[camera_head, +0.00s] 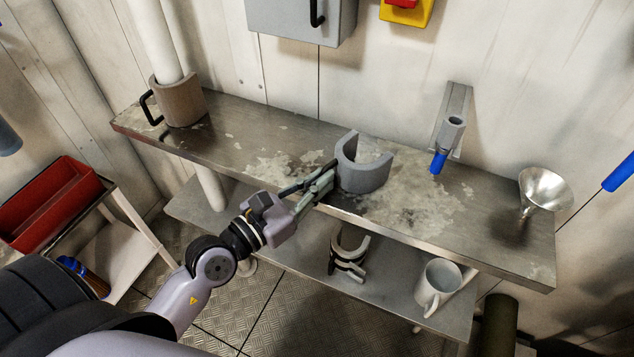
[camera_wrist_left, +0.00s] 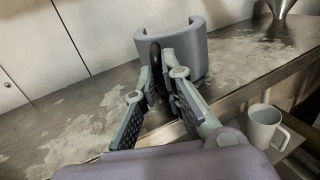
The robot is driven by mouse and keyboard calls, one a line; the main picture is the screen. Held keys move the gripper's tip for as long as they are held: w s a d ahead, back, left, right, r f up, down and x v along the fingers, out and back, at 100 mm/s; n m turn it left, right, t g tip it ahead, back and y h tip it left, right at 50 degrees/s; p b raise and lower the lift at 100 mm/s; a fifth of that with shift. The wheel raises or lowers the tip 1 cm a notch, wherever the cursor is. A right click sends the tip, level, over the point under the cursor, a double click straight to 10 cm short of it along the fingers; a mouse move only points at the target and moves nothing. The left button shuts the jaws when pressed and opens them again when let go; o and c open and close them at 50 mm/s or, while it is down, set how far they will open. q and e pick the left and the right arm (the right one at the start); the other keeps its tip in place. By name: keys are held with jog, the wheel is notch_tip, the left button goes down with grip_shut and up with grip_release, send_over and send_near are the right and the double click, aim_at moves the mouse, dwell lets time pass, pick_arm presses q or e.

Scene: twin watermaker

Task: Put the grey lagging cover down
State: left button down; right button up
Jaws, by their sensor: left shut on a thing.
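The grey lagging cover (camera_head: 364,174) is an open C-shaped half shell, upright at the middle of the steel bench (camera_head: 240,135). Its base is at the bench top, touching or very close to it; I cannot tell which. My left gripper (camera_head: 328,180) comes in from the front left and is shut on the cover's dark handle. In the left wrist view the cover (camera_wrist_left: 182,53) stands beyond the fingers of my left gripper (camera_wrist_left: 162,75), with the black handle between them. My right gripper is not in view.
A brown cover (camera_head: 183,105) surrounds the white pipe at the left. A blue-handled valve (camera_head: 438,162) and a metal funnel (camera_head: 545,188) are to the right. The lower shelf holds a mug (camera_head: 438,285) and a C-shaped clip (camera_head: 348,250). Bench left of the grey cover is clear.

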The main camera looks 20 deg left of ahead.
pick_arm(q)
jog(key=shift+r, duration=0.15)
jog(key=shift+f, duration=0.2)
jog(key=c, duration=2.2)
grip_release()
jog(key=shift+f, duration=0.1)
jog(key=o, duration=0.5)
